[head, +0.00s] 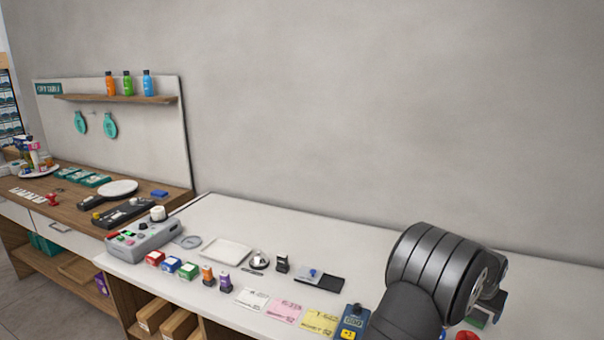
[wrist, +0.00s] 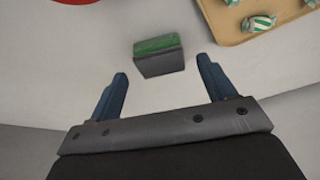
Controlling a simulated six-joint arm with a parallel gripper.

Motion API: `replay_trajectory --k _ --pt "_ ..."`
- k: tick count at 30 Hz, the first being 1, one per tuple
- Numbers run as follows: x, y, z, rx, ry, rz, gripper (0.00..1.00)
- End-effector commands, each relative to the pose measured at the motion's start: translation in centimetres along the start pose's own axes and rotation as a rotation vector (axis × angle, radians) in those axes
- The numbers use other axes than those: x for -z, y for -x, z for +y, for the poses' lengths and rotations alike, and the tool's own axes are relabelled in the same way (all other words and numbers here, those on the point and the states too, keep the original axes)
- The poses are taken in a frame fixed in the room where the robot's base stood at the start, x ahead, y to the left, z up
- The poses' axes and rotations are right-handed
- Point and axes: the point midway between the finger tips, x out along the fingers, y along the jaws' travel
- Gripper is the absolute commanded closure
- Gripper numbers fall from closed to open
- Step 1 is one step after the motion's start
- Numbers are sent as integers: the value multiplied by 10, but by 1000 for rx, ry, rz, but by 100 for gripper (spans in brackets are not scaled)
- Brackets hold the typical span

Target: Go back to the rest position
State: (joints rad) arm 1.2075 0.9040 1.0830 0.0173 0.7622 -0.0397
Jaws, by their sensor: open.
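My gripper (wrist: 163,85) is open in the wrist view, with its two blue fingers apart and nothing between them. A dark grey block with a green top (wrist: 158,57) sits on the white counter just beyond the fingertips, apart from them. In the head view my arm reaches over the right end of the white counter (head: 330,232), and my gripper is mostly hidden behind the arm's dark links. A bit of green (head: 478,318) shows beneath the arm there.
In the wrist view, a tan tray (wrist: 236,30) with wrapped green-and-white pieces lies at upper right, and a red rim (wrist: 85,1) shows at the top edge. In the head view, coloured cards (head: 284,310), a blue device (head: 353,322) and a white tray (head: 226,251) lie left of my arm.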

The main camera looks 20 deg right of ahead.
Motion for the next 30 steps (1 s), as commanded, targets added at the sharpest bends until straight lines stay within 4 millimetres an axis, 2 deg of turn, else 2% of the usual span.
replay_trajectory --k 1,5,9,16,25,30 --pt "0 -10 0 0 0 -1 24" --pt "0 -29 0 0 0 -1 24" --pt "6 -15 0 0 0 4 24" --pt "9 -6 0 0 0 2 24" --pt "9 -7 0 0 0 1 24" --pt "3 -19 0 0 0 -3 24"
